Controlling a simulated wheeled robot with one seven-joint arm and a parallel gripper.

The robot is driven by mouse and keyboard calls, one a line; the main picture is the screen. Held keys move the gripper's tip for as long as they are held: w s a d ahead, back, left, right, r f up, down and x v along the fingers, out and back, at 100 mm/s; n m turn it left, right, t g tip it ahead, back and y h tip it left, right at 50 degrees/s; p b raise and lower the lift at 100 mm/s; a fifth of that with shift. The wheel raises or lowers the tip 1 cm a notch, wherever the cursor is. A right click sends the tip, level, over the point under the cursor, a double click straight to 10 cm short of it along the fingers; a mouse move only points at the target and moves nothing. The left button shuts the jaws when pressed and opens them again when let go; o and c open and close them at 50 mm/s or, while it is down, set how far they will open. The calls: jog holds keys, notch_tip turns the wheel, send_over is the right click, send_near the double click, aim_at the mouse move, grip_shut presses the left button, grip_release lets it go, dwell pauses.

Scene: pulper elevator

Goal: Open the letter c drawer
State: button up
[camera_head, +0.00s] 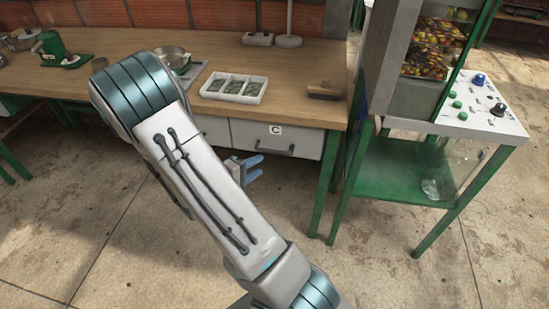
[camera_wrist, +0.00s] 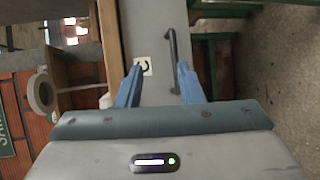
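The letter c drawer (camera_head: 300,141) is a white front under the wooden workbench, with a "C" label (camera_head: 275,130) and a dark bar handle (camera_head: 277,149). It looks closed. My gripper (camera_head: 252,170) has blue fingers and is in front of and below the drawer, partly hidden by my arm. In the wrist view the gripper (camera_wrist: 158,75) is open and empty, its two fingers apart. I cannot tell whether a finger touches the handle.
A green-legged machine stand (camera_head: 400,172) with a hopper is right of the bench. The bench top (camera_head: 305,75) holds a white sectioned tray (camera_head: 233,88), a pot on a scale (camera_head: 172,57) and a wooden block (camera_head: 325,90). The floor in front is clear.

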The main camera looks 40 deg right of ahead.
aim_at(275, 151)
jog(key=w+d+f, duration=0.2)
jog(key=d, duration=0.2)
jog(key=w+d+f+n+t, duration=0.1)
jog(key=w+d+f, duration=0.1)
jog(key=d, duration=0.2)
jog(key=w+d+f+t+b, duration=0.1)
jog(key=w+d+f, duration=0.1)
jog(key=d, duration=0.2)
jog(key=shift+w+d, duration=0.15)
jog(key=shift+d, duration=0.1)
grip_shut()
